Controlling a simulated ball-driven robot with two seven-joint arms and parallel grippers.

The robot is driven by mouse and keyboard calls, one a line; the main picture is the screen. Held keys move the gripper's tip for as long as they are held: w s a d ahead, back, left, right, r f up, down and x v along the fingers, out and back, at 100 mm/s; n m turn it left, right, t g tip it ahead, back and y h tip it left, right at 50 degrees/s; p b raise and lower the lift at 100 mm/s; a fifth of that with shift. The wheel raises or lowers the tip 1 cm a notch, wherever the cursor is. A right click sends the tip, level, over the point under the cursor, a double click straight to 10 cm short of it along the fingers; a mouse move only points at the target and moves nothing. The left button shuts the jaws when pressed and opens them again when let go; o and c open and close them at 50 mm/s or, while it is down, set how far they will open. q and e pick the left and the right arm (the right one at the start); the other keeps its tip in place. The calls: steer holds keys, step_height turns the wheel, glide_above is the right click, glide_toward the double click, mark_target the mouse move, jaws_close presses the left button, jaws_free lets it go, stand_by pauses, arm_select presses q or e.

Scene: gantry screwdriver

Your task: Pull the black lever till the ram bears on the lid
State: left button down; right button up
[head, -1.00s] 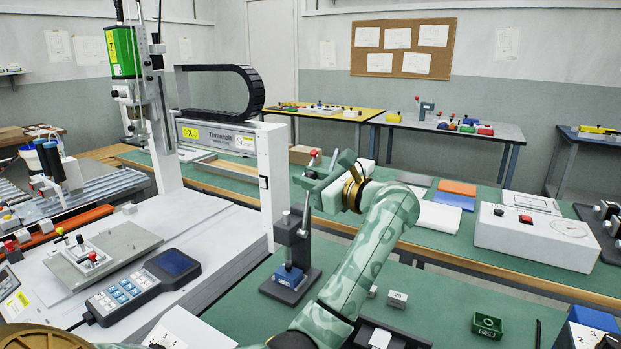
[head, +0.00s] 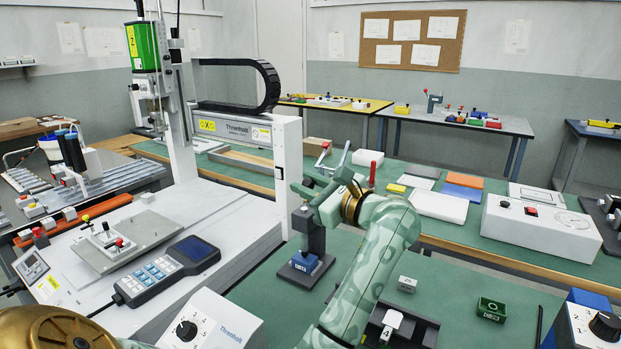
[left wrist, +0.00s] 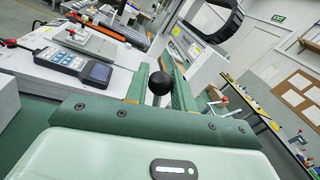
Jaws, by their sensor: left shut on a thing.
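The small dark press (head: 310,232) stands on the green table, with a blue block that looks like the lidded box (head: 304,262) on its base. My left gripper (head: 322,183) is at the top of the press, and its arm comes in from below. In the left wrist view, the lever's black ball knob (left wrist: 160,83) sits between the two green fingers, which are shut on it. Most of the lever is hidden by the gripper in the head view. The gap between ram and lid is too small to tell. My right gripper is out of view.
The white gantry (head: 293,170) stands left of the press, with a handheld pendant (head: 170,268) in front. A white dial box (head: 212,325) is at the front. A green box (head: 491,309) and a white control box (head: 540,228) lie to the right.

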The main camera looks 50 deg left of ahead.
arm_select(q)
steer(key=shift+s+d+f, duration=0.15)
steer(key=shift+s+f, duration=0.15)
steer(key=shift+s, duration=0.2)
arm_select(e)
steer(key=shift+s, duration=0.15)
arm_select(q)
steer(key=c, duration=1.2)
jaws_free()
steer(key=shift+c, duration=0.2)
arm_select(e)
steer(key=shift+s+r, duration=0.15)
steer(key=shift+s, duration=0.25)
arm_select(q)
steer(key=w+d+p, duration=0.1)
steer(key=d+p, duration=0.1)
steer(key=d, duration=1.4)
steer(key=shift+w+d+f, duration=0.15)
steer(key=shift+w+f, duration=0.1)
steer(key=shift+w, duration=0.15)
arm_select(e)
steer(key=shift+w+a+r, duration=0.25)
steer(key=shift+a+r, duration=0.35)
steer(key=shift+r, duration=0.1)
